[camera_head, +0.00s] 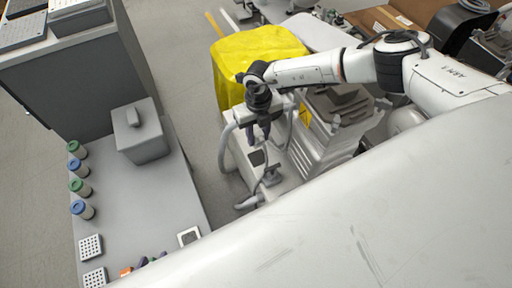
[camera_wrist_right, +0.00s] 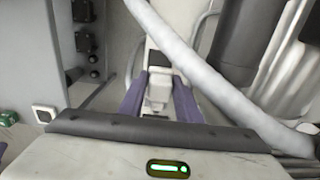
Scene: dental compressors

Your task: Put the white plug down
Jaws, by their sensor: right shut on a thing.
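My right gripper (camera_head: 258,136) reaches in from the right above the compressor unit (camera_head: 283,188). In the right wrist view, the purple fingers of this gripper (camera_wrist_right: 160,104) are closed on the white plug (camera_wrist_right: 157,92). The plug sits between the fingertips, and a dark square patch shows just beyond it. In the head view I cannot make out the plug at the fingers. A thick pale hose (camera_wrist_right: 205,68) crosses the wrist view close to the right finger. My left gripper is not in view.
A grey table (camera_head: 178,190) stands at the left with a lidded grey box (camera_head: 140,131), several capped jars (camera_head: 80,187) and white racks (camera_head: 91,247). A yellow-covered bin (camera_head: 235,52) is behind the compressor. Bare floor (camera_head: 185,75) lies between the table and the bin.

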